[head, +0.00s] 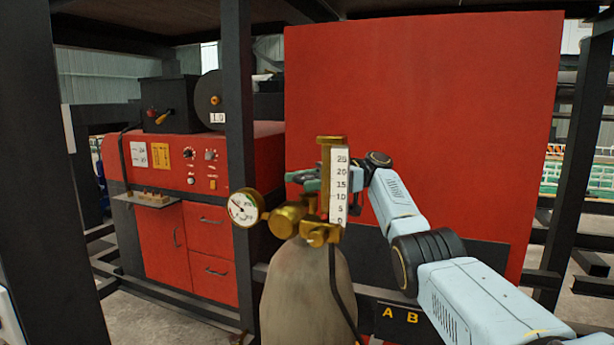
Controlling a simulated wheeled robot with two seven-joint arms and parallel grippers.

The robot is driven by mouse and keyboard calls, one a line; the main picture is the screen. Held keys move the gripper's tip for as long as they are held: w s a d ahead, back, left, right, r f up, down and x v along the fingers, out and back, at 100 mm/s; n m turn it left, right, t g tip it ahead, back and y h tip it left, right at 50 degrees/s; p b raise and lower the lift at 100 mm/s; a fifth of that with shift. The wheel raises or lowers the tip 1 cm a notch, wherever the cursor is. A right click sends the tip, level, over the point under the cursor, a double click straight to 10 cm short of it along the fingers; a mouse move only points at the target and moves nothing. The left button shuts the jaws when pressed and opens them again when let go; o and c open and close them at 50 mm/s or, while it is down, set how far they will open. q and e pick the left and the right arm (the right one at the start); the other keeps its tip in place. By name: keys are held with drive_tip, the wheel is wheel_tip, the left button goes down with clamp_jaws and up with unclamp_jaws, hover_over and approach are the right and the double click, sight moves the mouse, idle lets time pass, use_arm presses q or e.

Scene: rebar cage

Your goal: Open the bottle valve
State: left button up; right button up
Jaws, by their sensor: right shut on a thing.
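A grey gas bottle (300,300) stands upright at the front centre of the head view. On top of it sits a brass regulator (285,221) with a round pressure gauge (244,208) on the left and a white flow scale (339,185) on the right. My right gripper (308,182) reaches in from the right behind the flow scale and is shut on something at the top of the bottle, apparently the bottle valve. The valve itself is mostly hidden by the regulator and scale. My left gripper does not show.
A large red panel (430,100) stands behind the bottle. A red welding machine (200,240) with drawers, knobs and a wire feeder stands at the left. Dark posts (238,120) frame the view. A dark hose (340,295) runs down from the regulator.

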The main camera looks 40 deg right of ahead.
sight(307, 177)
idle(0.4)
drive_tip(key=o, duration=1)
drive_tip(key=shift+c, duration=0.2)
wheel_tip(307, 177, up, 6)
drive_tip(key=shift+f, duration=0.1)
wheel_tip(307, 177, up, 3)
drive_tip(key=shift+p, duration=0.65)
drive_tip(key=shift+r+p, duration=0.35)
drive_tip(key=shift+r, duration=0.3)
